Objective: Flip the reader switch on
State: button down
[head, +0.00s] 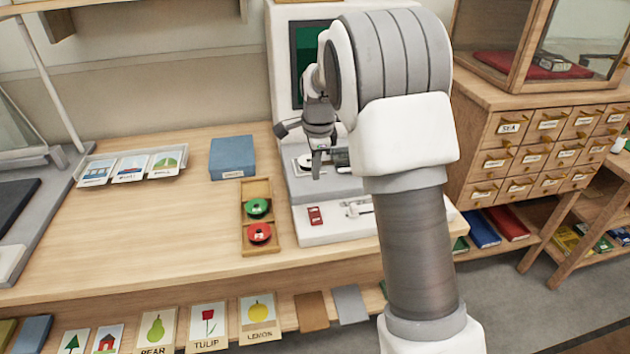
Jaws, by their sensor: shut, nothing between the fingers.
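The reader (283,70) is a pale upright machine with a dark green screen (305,62), standing on the wooden desk. On the front of its base is a small red piece (315,215) that looks like the switch; its position is too small to read. To its right is a small metal lever-like part (357,209), partly hidden by my arm. My gripper (317,172) is shut and empty, pointing down in front of the reader, above and behind the red piece in the picture. My arm covers the reader's right side.
A wooden tray (247,190) with green (257,207) and red (260,232) spools stands left of the reader, near a blue box (232,157). A picture-card tray (130,168) lies farther left. A drawer cabinet (490,160) stands at right. The desk's left middle is clear.

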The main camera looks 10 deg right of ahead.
aim_at(314, 209)
jog(key=f, duration=0.4)
jog(key=w+f+b, duration=0.1)
jog(key=f, duration=0.3)
jog(key=w+f, duration=0.1)
jog(key=f, duration=0.3)
jog(key=shift+w+f+b, duration=0.15)
jog(key=shift+b, duration=0.15)
jog(key=shift+p, duration=0.35)
jog(key=shift+w+g+p, duration=0.15)
jog(key=shift+g+p, duration=0.15)
jog(key=shift+p, duration=0.15)
jog(key=shift+f, duration=0.3)
jog(key=shift+r, duration=0.1)
jog(key=shift+s+r, duration=0.2)
jog(key=shift+s, duration=0.55)
jog(key=shift+r, duration=0.1)
